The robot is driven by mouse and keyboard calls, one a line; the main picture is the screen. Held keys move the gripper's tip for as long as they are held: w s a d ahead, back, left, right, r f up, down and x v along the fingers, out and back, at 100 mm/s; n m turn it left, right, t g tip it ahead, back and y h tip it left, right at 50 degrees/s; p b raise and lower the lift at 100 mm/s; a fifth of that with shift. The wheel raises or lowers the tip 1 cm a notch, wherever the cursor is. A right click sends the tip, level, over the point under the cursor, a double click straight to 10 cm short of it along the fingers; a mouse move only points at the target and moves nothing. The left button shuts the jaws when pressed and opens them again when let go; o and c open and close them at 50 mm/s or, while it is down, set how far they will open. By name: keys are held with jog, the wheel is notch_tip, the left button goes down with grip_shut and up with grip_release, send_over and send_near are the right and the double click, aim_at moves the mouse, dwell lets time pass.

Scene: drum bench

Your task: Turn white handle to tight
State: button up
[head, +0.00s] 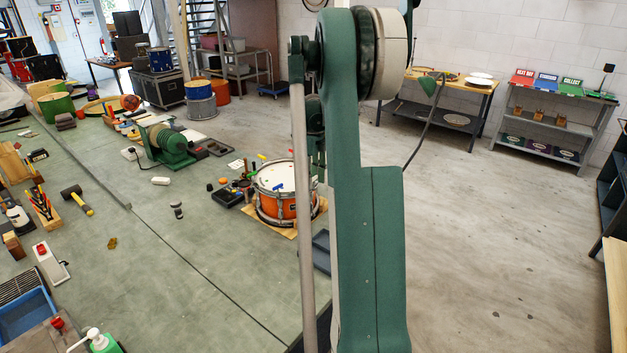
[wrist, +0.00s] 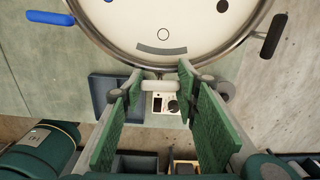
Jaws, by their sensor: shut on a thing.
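The drum shows in the head view as an orange drum (head: 272,207) with a white head, on a wooden board. In the wrist view its white head (wrist: 165,20) and metal rim fill the top. The white handle (wrist: 160,86) lies crosswise just below the rim, near the middle. My gripper (wrist: 160,84) has its two green-padded fingers on either side of this handle, shut on its ends. A blue handle (wrist: 50,18) sticks out at the rim's left and a black handle (wrist: 272,36) at its right. In the head view my arm hides the gripper and the white handle.
A small white box with a dark knob (wrist: 172,104) sits below the handle, between my fingers. A blue-grey tray (wrist: 105,92) lies to its left. In the head view, small tools and a black tray (head: 228,197) lie left of the drum. The bench's front middle is mostly clear.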

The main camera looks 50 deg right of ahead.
aim_at(314, 177)
jog(key=shift+m, duration=0.3)
jog(key=o, duration=0.9)
jog(key=shift+r, duration=0.1)
jog(key=shift+r, duration=5.9)
